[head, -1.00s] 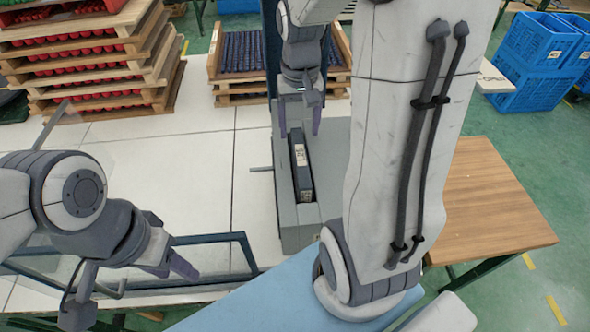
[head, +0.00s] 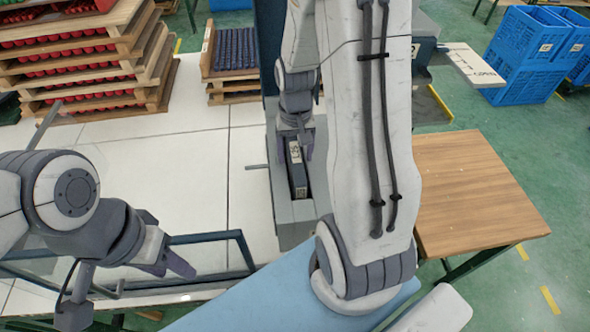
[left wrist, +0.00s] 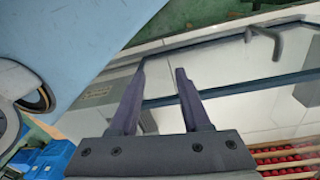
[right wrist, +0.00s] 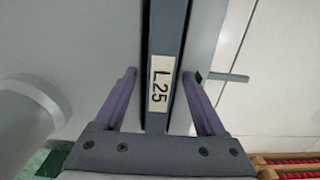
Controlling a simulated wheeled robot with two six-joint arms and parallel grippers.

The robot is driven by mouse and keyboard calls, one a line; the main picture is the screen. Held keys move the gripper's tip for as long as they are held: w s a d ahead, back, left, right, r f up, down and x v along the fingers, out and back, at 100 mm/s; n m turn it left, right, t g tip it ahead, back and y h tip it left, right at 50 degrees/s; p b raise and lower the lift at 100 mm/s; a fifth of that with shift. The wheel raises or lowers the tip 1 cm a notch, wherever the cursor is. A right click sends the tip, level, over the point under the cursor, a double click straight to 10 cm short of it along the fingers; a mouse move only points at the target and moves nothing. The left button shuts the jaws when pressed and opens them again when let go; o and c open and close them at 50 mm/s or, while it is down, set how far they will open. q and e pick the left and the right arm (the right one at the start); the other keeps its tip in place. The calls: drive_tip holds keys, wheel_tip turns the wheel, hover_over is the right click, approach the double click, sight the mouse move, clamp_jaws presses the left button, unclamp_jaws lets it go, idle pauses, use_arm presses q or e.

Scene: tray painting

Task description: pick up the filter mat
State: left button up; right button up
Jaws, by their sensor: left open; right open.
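The filter mat (head: 298,175) looks like a narrow dark grey block standing on edge in a slot of a grey housing (head: 292,236). Its pale label reading L25 faces the camera in the right wrist view (right wrist: 160,85). My right gripper (head: 293,150) is open above the mat in the head view. In the right wrist view its fingers (right wrist: 159,75) lie on either side of the mat, with gaps between. I cannot tell how deep the fingertips reach. My left gripper (head: 178,266) is open and empty over the dark frame at the lower left; its fingers also show in the left wrist view (left wrist: 161,70).
A dark metal frame (head: 210,237) with a clear panel stands at the table's front. A thin rod juts from the housing's left side (head: 256,167). Pallets with red items (head: 75,50) stand behind left. A wooden table (head: 470,190) is at right.

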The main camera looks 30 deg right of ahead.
clamp_jaws()
drive_tip(key=shift+r, duration=0.1)
